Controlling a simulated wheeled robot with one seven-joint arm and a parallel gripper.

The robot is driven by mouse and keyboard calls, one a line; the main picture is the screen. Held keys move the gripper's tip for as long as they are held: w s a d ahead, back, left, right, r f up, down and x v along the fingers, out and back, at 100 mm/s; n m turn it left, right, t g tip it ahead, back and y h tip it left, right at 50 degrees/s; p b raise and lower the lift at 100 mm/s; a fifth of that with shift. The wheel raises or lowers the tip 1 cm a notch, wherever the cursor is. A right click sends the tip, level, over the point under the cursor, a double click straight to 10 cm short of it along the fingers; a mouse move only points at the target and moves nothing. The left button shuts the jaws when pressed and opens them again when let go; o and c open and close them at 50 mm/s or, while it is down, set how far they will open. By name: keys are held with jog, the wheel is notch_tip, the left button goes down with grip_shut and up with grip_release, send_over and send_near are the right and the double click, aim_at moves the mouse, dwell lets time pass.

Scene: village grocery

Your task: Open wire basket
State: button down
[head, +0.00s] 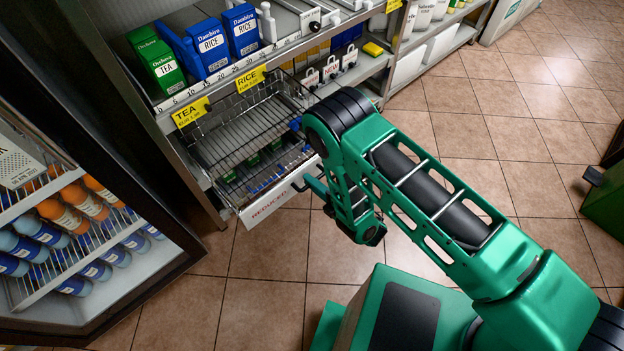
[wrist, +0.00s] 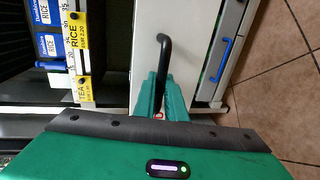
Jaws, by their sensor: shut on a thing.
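The wire basket (head: 228,137) is in the head view, sticking out from the shelf unit below the TEA and RICE tags. Its white front panel (head: 268,204) reads REDUCED. My gripper (head: 312,186) is at the right part of this panel. In the wrist view, my gripper (wrist: 161,92) is shut on the basket's black bar handle (wrist: 164,50), with one green finger on each side. The white panel also shows there (wrist: 192,50). In the head view my arm and gripper hide most of the handle.
Green tea boxes (head: 158,66) and blue rice boxes (head: 210,47) stand on the shelf above the basket. A bottle cooler (head: 80,225) with a dark frame stands at the left. The tiled floor (head: 270,265) in front of the basket is clear.

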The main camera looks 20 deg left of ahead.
jog(key=c, duration=2.1)
grip_release()
jog(key=shift+s+a+f, duration=0.15)
jog(key=shift+s, duration=0.25)
jog(key=shift+w, duration=0.15)
jog(key=v, duration=1)
jog(key=shift+d, duration=0.4)
